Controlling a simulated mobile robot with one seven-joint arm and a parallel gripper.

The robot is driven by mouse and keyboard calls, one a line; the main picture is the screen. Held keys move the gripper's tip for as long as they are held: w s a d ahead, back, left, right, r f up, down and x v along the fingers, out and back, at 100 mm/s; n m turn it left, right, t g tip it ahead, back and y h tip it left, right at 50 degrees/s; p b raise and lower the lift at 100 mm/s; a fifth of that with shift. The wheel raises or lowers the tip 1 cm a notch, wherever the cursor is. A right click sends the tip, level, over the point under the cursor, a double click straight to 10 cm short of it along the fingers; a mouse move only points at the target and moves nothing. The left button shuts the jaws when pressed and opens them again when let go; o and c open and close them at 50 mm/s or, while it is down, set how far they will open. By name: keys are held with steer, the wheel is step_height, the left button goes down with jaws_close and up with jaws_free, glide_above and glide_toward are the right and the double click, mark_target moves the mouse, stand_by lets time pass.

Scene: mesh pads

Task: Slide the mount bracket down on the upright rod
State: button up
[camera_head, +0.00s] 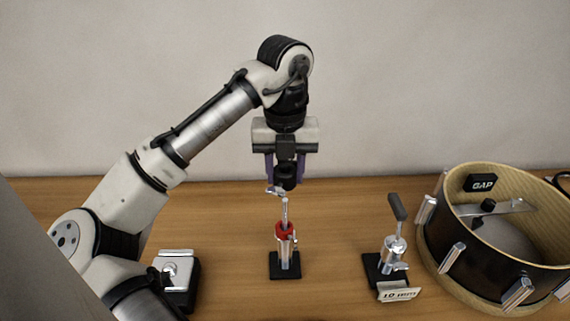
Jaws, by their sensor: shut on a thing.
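The upright rod (285,214) is a thin silver rod standing on a silver post with a red collar and a black square base, at the table's middle. My gripper (286,180) points straight down above it, with purple fingers on either side of a dark piece. It is shut on this dark piece with a silver part at its lower left, which looks like the mount bracket (275,191). The bracket is at the rod's top end. I cannot tell whether it is around the rod or just above or in front of it.
A second silver stand (392,250) with a tilted grey pad and a "10 mm" label (399,294) is to the right. A drum shell (440,250) with a "GAP" block (481,183) fills the far right. A silver-topped black block (177,270) is left, near my arm.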

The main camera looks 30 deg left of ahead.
mark_target(285, 215)
steer(key=shift+f+b, duration=2.5)
steer(key=shift+f, duration=3.7)
steer(key=o, duration=1.1)
steer(key=shift+o, duration=0.2)
step_height(285, 215, up, 14)
steer(key=shift+f+b, duration=0.1)
steer(key=shift+b, duration=0.25)
